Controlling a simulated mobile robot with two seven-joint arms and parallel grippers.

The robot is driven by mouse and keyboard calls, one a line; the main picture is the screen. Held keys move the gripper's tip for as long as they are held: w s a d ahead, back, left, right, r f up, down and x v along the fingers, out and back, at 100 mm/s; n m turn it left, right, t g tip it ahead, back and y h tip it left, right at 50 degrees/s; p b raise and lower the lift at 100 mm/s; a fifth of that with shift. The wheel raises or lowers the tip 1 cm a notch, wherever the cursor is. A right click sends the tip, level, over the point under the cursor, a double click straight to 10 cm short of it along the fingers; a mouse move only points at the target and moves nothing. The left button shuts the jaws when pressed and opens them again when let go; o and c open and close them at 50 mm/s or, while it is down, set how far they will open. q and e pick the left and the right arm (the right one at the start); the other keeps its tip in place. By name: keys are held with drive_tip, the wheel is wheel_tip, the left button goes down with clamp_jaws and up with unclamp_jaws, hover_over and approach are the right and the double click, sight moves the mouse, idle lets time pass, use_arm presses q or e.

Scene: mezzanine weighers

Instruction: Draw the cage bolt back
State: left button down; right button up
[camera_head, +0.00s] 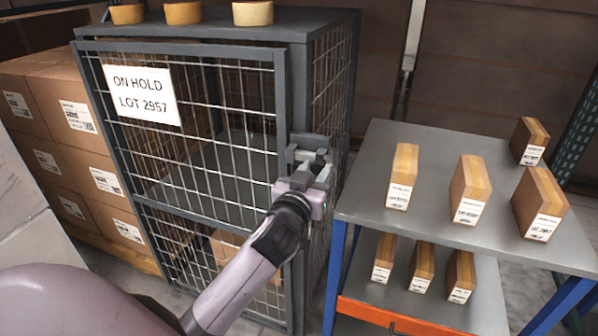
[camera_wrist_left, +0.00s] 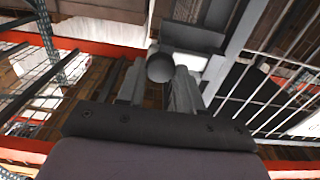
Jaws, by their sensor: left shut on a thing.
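The wire cage (camera_head: 215,130) stands at the centre left of the head view, its mesh door closed in the frame. A sign (camera_head: 141,95) on the door reads "ON HOLD LOT 2957". My left gripper (camera_head: 312,165) is at the bolt housing on the door's right edge. In the left wrist view the two fingers of my left gripper (camera_wrist_left: 161,90) are shut on a round dark bolt knob (camera_wrist_left: 160,67). The bolt's shaft is mostly hidden by the gripper, so I cannot tell how far it is drawn. My right gripper is not in view.
A grey-topped table (camera_head: 425,150) with several small cartons stands close on the right, with more cartons on its lower shelf (camera_head: 480,310). Stacked brown boxes (camera_head: 75,115) are left of the cage. Round yellow items (camera_head: 183,14) sit on the cage top.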

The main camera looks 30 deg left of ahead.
use_arm(q)
drive_tip(key=shift+d, duration=0.45)
drive_tip(key=c, duration=0.8)
unclamp_jaws()
drive_tip(key=shift+w, duration=0.1)
drive_tip(key=shift+o, duration=0.2)
drive_tip(key=v, duration=0.7)
drive_tip(key=shift+b, duration=0.45)
